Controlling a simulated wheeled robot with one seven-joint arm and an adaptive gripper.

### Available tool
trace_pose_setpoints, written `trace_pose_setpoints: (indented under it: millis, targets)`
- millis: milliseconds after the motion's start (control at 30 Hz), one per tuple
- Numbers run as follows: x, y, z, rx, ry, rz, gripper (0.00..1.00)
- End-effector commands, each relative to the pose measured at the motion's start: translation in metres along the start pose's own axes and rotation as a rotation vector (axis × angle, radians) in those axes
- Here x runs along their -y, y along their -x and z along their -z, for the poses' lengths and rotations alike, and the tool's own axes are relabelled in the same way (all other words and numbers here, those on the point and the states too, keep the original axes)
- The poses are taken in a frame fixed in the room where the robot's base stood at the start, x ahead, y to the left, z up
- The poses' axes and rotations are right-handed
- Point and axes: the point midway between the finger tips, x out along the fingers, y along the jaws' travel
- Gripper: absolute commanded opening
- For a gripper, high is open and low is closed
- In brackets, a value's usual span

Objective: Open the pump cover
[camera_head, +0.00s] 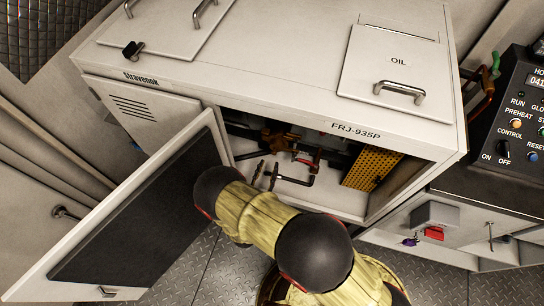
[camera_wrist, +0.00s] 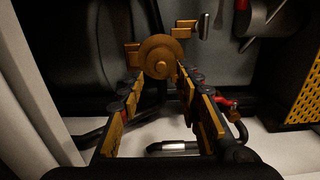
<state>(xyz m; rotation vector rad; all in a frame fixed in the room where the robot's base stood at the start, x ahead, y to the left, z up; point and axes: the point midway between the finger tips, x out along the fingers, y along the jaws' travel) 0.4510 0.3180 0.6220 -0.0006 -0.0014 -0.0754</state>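No part is labelled as the pump cover, so I cannot tell which one it is. A white hinged door (camera_head: 150,190) with a dark inner panel stands wide open at the left of the white cabinet. Behind the opening are brass and dark pipe parts (camera_head: 280,137) and a yellow perforated panel (camera_head: 372,168), which also shows in the wrist view (camera_wrist: 304,92). My gripper (camera_head: 265,174) is at the opening. In the wrist view my gripper (camera_wrist: 158,88) has its fingers apart, with a round brass part (camera_wrist: 160,56) just beyond their tips. I cannot tell whether they touch it.
The cabinet top holds an OIL hatch (camera_head: 397,62) with a metal handle (camera_head: 400,91). A control panel (camera_head: 510,125) stands at the right. Below it is a grey box (camera_head: 434,214) with a red piece. The opening's frame lies close around my arm.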

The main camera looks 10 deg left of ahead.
Motion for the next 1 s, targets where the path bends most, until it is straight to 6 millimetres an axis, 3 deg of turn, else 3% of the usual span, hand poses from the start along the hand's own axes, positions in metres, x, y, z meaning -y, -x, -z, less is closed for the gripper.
trace_pose_setpoints:
  millis: [200, 400, 767, 1000]
  targets:
    - [0.002, -0.035, 0.002, 0.0, -0.001, 0.007, 0.34]
    - [0.001, -0.054, 0.002, -0.001, -0.001, 0.004, 0.34]
    - [0.001, -0.059, 0.0, -0.001, 0.0, 0.003, 0.33]
    - [0.001, -0.059, 0.0, -0.001, 0.0, 0.003, 0.2]
